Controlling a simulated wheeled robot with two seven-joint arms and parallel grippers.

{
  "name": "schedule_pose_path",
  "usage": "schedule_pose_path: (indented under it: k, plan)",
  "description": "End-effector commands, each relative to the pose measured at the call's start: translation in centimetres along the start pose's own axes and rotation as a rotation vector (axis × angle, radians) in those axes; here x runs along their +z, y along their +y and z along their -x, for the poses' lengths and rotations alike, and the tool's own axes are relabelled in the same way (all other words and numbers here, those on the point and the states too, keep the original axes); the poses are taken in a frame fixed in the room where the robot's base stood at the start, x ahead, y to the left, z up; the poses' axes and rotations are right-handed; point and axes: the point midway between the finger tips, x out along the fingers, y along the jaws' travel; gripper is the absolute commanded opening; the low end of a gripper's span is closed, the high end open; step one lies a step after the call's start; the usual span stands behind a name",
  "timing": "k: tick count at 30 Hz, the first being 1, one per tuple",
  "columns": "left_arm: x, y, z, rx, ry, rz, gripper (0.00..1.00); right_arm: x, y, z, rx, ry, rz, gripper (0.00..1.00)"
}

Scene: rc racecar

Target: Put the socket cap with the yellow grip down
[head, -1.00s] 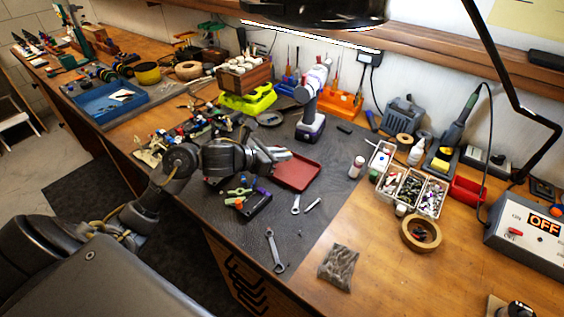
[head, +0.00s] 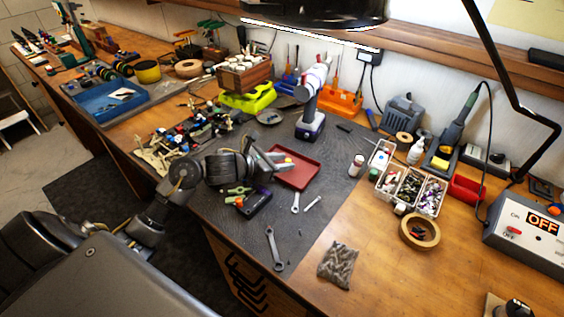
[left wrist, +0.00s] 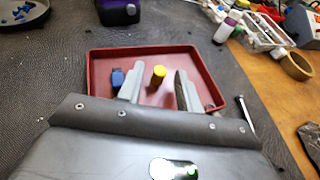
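The socket cap with the yellow grip (left wrist: 158,73) stands in the red tray (left wrist: 100,54), between and slightly beyond my left gripper's fingertips, with a gap on each side. Its yellow top also shows faintly in the head view (head: 288,160). My left gripper (left wrist: 157,92) is open, its two grey fingers reaching over the tray's near side. In the head view the left gripper (head: 283,162) is at the tray's left part. A blue-grip cap (left wrist: 117,77) stands in the tray, left of the left finger. My right gripper is not in view.
A cordless screwdriver (head: 310,122) stands behind the tray. A black box with a green clip (head: 252,202) is near the tray's front left. Wrenches (head: 275,250) lie in front on the dark mat. Parts bins (head: 408,188) stand to the right.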

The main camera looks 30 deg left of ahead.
Motion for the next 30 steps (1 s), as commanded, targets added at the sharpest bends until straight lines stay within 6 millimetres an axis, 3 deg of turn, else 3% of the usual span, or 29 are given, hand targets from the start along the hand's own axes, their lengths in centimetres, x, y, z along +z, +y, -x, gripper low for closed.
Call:
schedule_pose_path:
  k: [8,21,30]
  plan:
    - [0.5,0.0,0.4,0.000,0.000,0.000,0.35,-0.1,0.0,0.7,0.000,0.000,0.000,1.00]
    - [0.0,0.0,9.1,0.000,0.004,-0.006,0.35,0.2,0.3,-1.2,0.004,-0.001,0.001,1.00]
    - [0.2,0.0,12.0,-0.001,0.001,-0.001,0.35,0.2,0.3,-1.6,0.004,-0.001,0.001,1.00]
